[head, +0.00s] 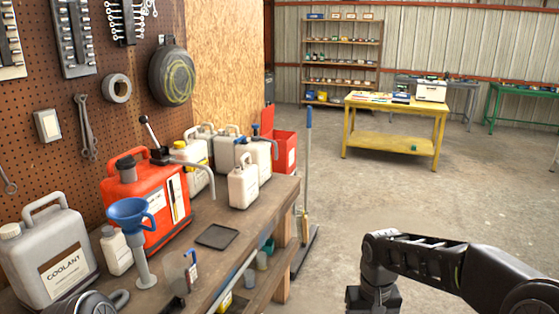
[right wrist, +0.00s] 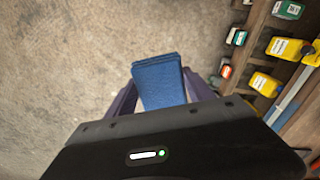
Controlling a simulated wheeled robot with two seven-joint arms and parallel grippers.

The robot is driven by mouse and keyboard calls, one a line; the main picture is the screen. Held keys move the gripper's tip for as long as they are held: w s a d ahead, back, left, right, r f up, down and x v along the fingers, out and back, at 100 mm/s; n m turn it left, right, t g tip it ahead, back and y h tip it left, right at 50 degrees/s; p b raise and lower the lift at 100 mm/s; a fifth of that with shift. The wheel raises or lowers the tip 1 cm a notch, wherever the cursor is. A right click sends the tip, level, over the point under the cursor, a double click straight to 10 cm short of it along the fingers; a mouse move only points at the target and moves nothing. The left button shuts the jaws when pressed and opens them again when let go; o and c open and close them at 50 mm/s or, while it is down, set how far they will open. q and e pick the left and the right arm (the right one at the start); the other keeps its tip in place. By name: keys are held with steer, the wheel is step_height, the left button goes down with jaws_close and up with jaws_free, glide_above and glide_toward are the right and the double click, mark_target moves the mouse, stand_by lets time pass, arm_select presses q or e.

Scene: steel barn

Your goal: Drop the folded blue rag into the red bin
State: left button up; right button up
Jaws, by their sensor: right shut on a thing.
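The folded blue rag (right wrist: 158,82) shows in the right wrist view, sticking out between the dark fingers of my right gripper (right wrist: 160,92). The gripper is shut on it, above the concrete floor. In the head view my right gripper (head: 373,298) points down at the bottom edge, right of the bench, and the rag cannot be made out there. The red bin (head: 286,152), its lid raised, stands beyond the far end of the bench, partly hidden by white jugs. My right gripper is well apart from it, nearer to me. My left gripper is not in view.
The wooden workbench (head: 225,262) carries a grey coolant jug (head: 50,250), a red can (head: 145,200), a blue funnel (head: 132,212) and several white jugs. A blue-handled broom (head: 307,170) stands upright near the bin. Open floor (head: 350,210) lies right of the bench.

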steer(key=s+f, duration=0.4)
steer(key=f, duration=1.1)
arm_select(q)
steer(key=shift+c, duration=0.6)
